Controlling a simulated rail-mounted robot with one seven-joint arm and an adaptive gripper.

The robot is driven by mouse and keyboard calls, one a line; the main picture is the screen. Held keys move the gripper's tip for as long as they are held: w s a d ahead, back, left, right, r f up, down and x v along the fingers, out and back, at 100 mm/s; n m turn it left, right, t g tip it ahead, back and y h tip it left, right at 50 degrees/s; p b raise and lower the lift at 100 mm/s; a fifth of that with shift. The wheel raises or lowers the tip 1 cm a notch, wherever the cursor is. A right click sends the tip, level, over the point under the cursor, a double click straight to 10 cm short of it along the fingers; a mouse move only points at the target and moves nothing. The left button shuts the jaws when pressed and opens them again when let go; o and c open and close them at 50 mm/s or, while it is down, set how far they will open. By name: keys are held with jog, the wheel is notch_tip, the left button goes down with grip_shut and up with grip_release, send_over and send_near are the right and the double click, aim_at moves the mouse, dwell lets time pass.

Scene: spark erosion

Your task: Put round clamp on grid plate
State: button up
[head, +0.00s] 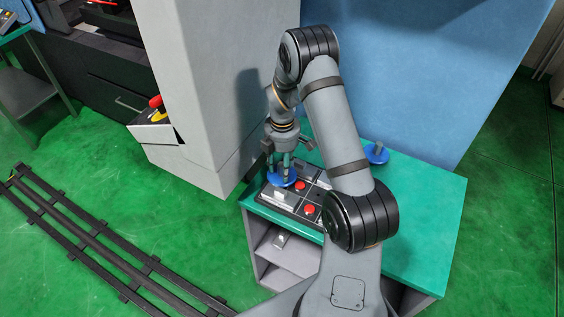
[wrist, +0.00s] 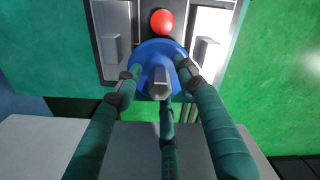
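A blue round clamp (head: 284,180) with an upright grey post is under my gripper (head: 279,163) in the head view. In the wrist view the blue clamp (wrist: 147,57) lies among my three green fingers (wrist: 160,72). The fingertips stand around the post over the disc, with visible gaps at left and right, so my gripper looks open. The disc overlaps the near edge of the dark grid plate (head: 312,193); I cannot tell whether it rests on it or hovers. A second blue round clamp (head: 377,155) stands on the green table, right of my arm.
The plate bears red round pieces (head: 309,209) and grey blocks (head: 285,196) in its cells. The green table top (head: 420,210) is clear at right. A tall grey machine column (head: 215,90) stands close at left, a blue panel (head: 420,80) behind.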

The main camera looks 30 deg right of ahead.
aim_at(282, 164)
notch_tip(282, 164, up, 12)
jog(key=b, duration=0.2)
jog(key=shift+r, duration=0.15)
dwell(0.4)
